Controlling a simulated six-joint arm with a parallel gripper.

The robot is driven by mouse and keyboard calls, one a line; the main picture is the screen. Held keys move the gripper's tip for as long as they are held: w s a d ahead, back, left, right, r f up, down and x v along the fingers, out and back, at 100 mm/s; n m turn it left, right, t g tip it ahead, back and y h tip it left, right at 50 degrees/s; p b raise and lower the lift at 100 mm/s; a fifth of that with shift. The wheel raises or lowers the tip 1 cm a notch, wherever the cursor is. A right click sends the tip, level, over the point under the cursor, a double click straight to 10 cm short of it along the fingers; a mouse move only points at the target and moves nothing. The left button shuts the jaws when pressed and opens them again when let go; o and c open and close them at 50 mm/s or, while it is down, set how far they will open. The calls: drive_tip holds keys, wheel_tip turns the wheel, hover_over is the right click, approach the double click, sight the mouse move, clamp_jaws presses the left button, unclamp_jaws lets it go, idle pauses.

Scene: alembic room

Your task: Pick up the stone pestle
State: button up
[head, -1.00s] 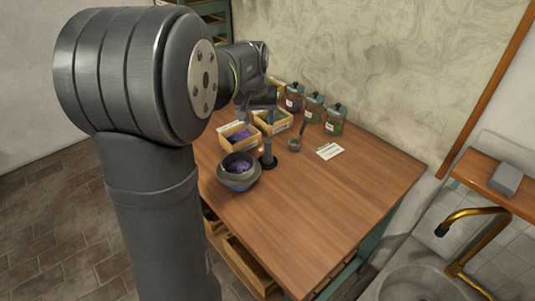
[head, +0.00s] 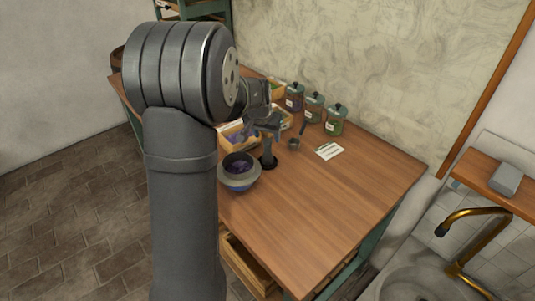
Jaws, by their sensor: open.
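A slim dark upright piece (head: 268,153), which looks like the stone pestle, stands on a round black base on the wooden table. It is just right of a grey stone bowl (head: 239,182) with dark purple contents. My gripper (head: 265,132) points down over the top of the upright piece, open. Its fingers are small and dark in this view. They appear to be at or close around the upper end of the piece; I cannot tell if they touch it.
Wooden boxes (head: 238,140) with purple and green contents stand behind the bowl. Lidded glass jars (head: 314,108) line the wall. A small ladle or scoop (head: 294,143) and a white card (head: 329,151) lie to the right. The table's front right (head: 330,205) is clear.

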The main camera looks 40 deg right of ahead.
sight(267, 141)
drive_tip(key=shift+a+x, duration=0.2)
drive_tip(key=shift+x, duration=1.3)
drive_tip(key=shift+a+x, duration=0.15)
drive_tip(key=shift+x, duration=1.3)
drive_tip(key=shift+s+f, duration=0.1)
drive_tip(key=shift+c, duration=0.4)
clamp_jaws()
